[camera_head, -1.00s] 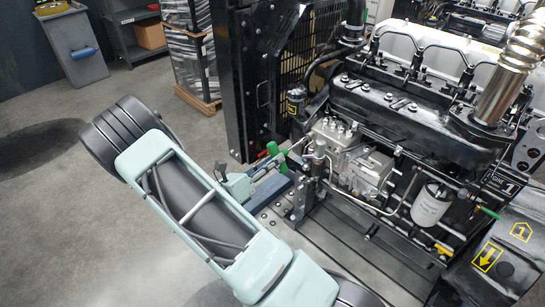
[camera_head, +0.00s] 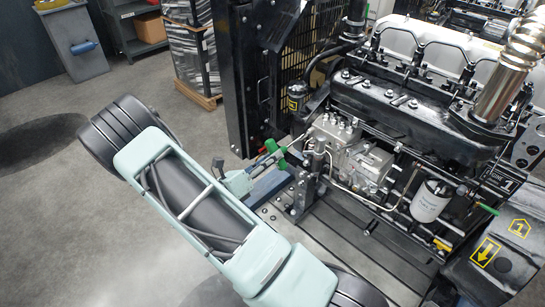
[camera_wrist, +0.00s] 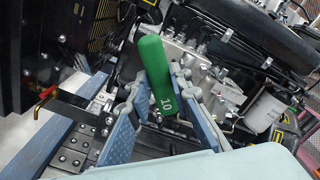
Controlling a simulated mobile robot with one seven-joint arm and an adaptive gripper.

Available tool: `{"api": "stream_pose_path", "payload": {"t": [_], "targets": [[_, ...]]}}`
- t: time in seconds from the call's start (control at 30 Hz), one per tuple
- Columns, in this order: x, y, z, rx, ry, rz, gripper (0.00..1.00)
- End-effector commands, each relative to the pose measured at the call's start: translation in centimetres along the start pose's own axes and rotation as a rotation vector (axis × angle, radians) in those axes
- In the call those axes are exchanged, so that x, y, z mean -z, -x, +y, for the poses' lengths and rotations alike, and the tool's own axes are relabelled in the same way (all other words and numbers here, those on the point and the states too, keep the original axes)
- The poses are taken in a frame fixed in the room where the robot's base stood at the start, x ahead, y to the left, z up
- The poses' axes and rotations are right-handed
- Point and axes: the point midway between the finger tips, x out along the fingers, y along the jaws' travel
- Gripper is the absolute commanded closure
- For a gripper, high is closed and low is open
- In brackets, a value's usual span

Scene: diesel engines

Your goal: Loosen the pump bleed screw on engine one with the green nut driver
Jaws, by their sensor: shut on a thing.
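The green nut driver (camera_head: 271,146) is beside the pump, its handle marked "10" in the wrist view (camera_wrist: 155,70). My gripper (camera_head: 255,172) is shut on this handle; in the wrist view its blue-grey fingers (camera_wrist: 158,118) lie on either side of it. The silver injection pump (camera_head: 362,160) is on the near side of engine one (camera_head: 420,115), which bears a "1" plate. It also shows behind the handle in the wrist view (camera_wrist: 188,58). I cannot make out the bleed screw, or whether the driver's tip touches it.
A blue rail holder (camera_head: 268,186) with a perforated metal plate is below my gripper. A red-handled lever (camera_wrist: 46,93) is at left in the wrist view. The black radiator frame (camera_head: 240,80), thin pipes and a white filter (camera_head: 431,201) crowd around. Open floor lies at left.

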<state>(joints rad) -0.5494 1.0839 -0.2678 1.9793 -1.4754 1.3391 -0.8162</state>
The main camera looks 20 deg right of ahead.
Motion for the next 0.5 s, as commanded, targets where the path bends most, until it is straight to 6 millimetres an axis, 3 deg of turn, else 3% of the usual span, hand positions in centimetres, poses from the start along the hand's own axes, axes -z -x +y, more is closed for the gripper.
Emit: {"api": "stream_pose_path", "payload": {"t": [0.5], "targets": [[-0.1,1.9,0.0,0.000,0.000,-0.003,1.00]]}}
